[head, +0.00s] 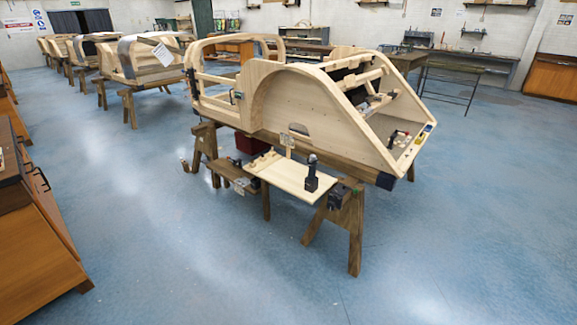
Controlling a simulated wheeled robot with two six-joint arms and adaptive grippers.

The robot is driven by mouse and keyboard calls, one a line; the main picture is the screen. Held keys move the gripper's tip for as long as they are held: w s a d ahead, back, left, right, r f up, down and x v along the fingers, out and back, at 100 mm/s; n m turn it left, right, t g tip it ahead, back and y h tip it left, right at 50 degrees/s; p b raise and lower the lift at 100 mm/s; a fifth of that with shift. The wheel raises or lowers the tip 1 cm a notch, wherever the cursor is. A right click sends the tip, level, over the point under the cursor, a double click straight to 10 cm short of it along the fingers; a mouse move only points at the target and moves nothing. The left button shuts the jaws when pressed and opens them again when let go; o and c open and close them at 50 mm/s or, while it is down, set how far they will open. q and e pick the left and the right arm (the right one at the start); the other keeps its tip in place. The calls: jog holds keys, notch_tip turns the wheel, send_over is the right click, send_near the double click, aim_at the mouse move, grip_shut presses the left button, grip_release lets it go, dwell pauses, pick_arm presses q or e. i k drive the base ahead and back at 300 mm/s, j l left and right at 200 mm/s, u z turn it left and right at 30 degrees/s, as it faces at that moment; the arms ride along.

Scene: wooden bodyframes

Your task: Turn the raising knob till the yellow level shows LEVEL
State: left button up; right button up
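The wooden bodyframe (300,95) rests on dark wooden trestles in the middle of the head view. A pale board (290,172) sticks out low at its near side. A black upright post with a rounded grey top (311,176) stands on the board; I cannot tell whether it is the raising knob. A dark block (337,196) is at the top of the near trestle. A small yellow piece (425,132) lies at the bodyframe's right end; it may be the yellow level, but it is too small to read. Neither of my grippers is in view.
A brown wooden cabinet (35,235) stands at the left edge. More bodyframes (145,60) line up at the back left. A metal-legged table (455,75) and benches stand at the back right. The blue floor (180,270) in front is clear.

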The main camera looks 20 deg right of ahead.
aim_at(331, 204)
jog(key=i+z, duration=0.1)
jog(key=z, duration=0.3)
jog(key=i+z, duration=0.15)
jog(key=z, duration=0.2)
jog(key=i+j+z, duration=0.1)
jog(key=z, duration=0.3)
jog(key=i+j+z, duration=0.2)
jog(key=i+j, duration=0.25)
jog(key=j, duration=0.15)
jog(key=i+j+z, duration=0.15)
jog(key=j, duration=0.2)
jog(key=i+j+z, duration=0.1)
jog(key=j, duration=0.25)
jog(key=i+j+z, duration=0.1)
jog(key=i+j, duration=0.2)
jog(key=i+j+z, duration=0.1)
jog(key=j, duration=0.3)
jog(key=i+j+z, duration=0.1)
jog(key=j, duration=0.3)
jog(key=i, duration=0.1)
